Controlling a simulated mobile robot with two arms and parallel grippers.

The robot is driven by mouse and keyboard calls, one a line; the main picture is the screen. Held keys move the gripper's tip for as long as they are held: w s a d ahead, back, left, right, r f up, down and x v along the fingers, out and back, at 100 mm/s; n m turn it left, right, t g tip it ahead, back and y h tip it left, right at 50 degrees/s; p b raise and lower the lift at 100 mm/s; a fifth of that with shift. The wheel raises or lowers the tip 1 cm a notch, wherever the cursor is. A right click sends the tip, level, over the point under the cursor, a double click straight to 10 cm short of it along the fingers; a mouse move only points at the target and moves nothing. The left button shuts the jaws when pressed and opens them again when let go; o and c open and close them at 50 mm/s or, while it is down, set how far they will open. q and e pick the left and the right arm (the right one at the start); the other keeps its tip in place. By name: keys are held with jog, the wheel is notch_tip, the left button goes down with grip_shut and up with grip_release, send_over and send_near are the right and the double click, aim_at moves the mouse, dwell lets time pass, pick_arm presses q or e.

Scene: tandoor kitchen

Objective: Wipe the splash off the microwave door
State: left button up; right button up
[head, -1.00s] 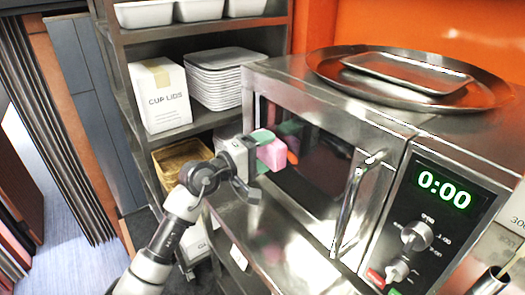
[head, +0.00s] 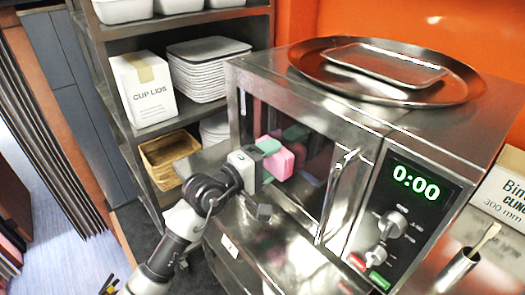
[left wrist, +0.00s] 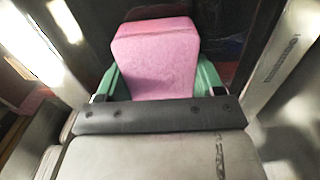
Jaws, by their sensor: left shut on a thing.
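The steel microwave (head: 330,107) stands on a steel counter with its dark glass door (head: 319,165) shut. My left gripper (head: 268,158) is shut on a pink sponge (head: 280,164), holding it at the left part of the door glass. The sponge also shows between the green fingertips in the left wrist view (left wrist: 157,58). Its reflection shows in the glass close beside it. I cannot tell whether the sponge touches the glass. No splash is clearly visible now; the sponge and gripper hide part of the door.
The upright door handle (head: 335,192) sticks out right of the sponge, beside the control panel (head: 402,205). A round tray (head: 460,88) lies on the microwave. A shelf at left holds a cup lids box (head: 148,92), stacked trays (head: 200,78) and a basket (head: 163,152).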

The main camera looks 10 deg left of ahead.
pick_arm(q)
jog(key=shift+s+d, duration=0.15)
jog(key=shift+d, duration=0.1)
jog(key=shift+w+a+f+b, duration=0.1)
jog(key=shift+w+a+b, duration=0.15)
jog(key=shift+b, duration=0.25)
jog(key=shift+w+a+b, duration=0.7)
jog(key=shift+a+b, duration=0.2)
jog(key=shift+a, duration=0.1)
jog(key=shift+w+a, duration=0.25)
jog(key=shift+a, duration=0.1)
jog(key=w+a+b, duration=0.1)
jog(key=b, duration=0.1)
jog(key=w+a+b, duration=0.1)
jog(key=a+b, duration=0.1)
jog(key=shift+w+r, duration=0.2)
jog(key=shift+w, duration=0.05)
